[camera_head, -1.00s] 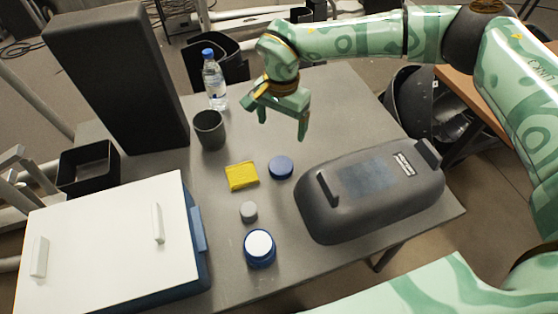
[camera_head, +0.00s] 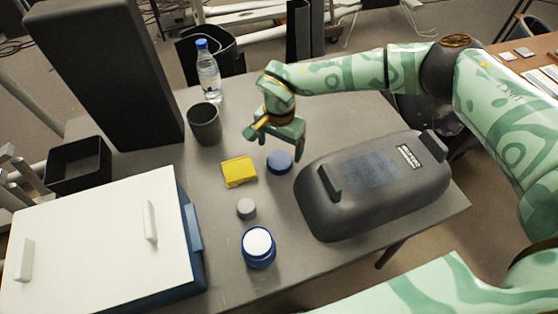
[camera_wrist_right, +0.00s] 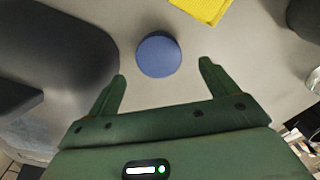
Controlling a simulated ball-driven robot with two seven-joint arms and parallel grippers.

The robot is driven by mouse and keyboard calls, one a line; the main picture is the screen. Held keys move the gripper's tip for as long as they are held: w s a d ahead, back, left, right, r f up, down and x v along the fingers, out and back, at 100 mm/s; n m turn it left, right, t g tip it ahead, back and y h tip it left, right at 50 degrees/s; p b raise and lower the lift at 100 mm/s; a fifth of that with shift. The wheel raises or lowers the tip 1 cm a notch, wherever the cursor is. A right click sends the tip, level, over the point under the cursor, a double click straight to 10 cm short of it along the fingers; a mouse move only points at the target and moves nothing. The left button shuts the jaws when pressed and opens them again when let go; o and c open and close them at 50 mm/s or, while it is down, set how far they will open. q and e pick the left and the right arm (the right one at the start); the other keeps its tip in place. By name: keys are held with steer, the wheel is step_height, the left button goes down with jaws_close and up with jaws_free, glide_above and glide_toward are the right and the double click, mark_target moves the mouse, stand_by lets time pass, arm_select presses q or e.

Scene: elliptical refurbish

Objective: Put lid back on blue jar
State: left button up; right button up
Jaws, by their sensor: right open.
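The blue lid (camera_head: 279,161) is a round disc lying flat on the grey table. It also shows in the right wrist view (camera_wrist_right: 158,54), ahead of the space between my fingers. The blue jar (camera_head: 257,253) stands upright near the table's front, with a white top face showing and no blue lid on it. My right gripper (camera_head: 274,144) is open and empty, just above and behind the lid. In the right wrist view, its fingertips (camera_wrist_right: 163,70) stand apart on either side of the lid's near edge. My left gripper is not in view.
A dark domed case (camera_head: 375,190) is close on the right. A dark cup (camera_head: 204,124) and a water bottle (camera_head: 208,72) stand behind. A white-topped box (camera_head: 95,240) fills the front left.

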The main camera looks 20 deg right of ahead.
mark_target(281, 158)
stand_by(0.3)
steer(key=f, duration=0.1)
steer(key=f+b, duration=0.1)
steer(key=f, duration=0.1)
steer(key=f+b, duration=0.1)
steer(key=f, duration=0.1)
steer(key=shift+w+d+f, duration=0.15)
steer(key=shift+d+f, duration=0.1)
steer(key=shift+r, duration=0.15)
steer(key=c, duration=1)
